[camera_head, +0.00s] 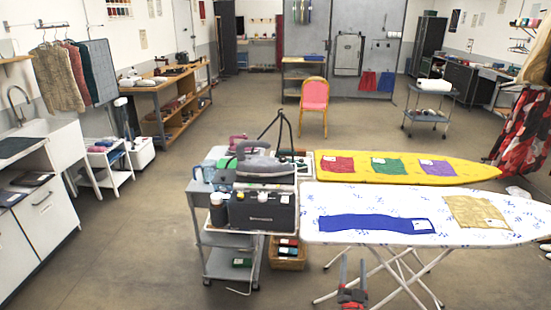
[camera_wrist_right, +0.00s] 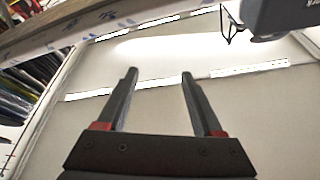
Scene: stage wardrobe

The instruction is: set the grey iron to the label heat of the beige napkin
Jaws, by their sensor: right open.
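The grey iron (camera_head: 264,165) rests on a dark grey steam station (camera_head: 262,208) on top of a grey trolley. The beige napkin (camera_head: 470,210) lies flat at the right of the white patterned ironing board (camera_head: 345,197), with a small white label (camera_head: 495,223) near its lower right corner. The label's print is too small to read. My right gripper (camera_head: 353,262) is low in front of the board, fingers pointing up, open and empty. In the right wrist view, its two fingers (camera_wrist_right: 158,75) stand apart with nothing between them. My left gripper does not show.
A blue cloth (camera_head: 365,224) with a label lies on the same board. Behind it, a yellow board (camera_head: 450,172) holds red, green and purple cloths. A purple-red iron (camera_head: 236,142) and bottles crowd the trolley. The board's crossed legs (camera_head: 405,280) stand close to my right gripper.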

